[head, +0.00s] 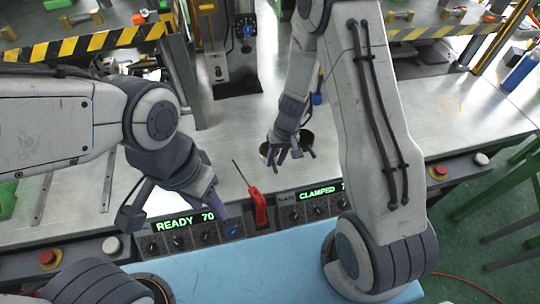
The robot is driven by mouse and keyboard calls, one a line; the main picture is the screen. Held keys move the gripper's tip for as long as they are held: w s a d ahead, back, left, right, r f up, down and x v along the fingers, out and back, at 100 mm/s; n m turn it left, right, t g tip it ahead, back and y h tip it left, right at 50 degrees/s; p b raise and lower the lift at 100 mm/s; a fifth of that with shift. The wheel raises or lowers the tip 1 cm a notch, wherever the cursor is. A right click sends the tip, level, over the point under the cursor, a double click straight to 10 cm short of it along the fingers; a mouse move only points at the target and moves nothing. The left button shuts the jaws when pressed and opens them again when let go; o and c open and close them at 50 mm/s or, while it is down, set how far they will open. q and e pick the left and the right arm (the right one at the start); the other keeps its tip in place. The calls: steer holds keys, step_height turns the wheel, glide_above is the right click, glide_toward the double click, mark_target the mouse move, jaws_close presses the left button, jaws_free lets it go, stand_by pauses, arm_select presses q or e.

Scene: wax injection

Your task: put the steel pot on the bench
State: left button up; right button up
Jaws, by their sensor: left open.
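The steel pot (307,137) is mostly hidden behind my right gripper; only parts of its dark, shiny rim show on either side. My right gripper (290,155) is at the pot, its fingers pointing toward the front edge of the grey metal bench (370,125). I cannot tell whether the fingers close on the pot, or whether the pot touches the bench. My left gripper (212,200) is open and empty, low over the front control panel, to the left of the red screwdriver.
A red-handled screwdriver (259,207) lies by the panel between the READY display (185,221) and the CLAMPED display (317,192). A press fixture (215,65) stands behind. Red buttons (47,258) sit at the panel ends. Bench to the right is clear.

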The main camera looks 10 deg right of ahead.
steer(key=shift+a+f, duration=0.25)
steer(key=shift+f, duration=1)
jaws_close()
stand_by(0.4)
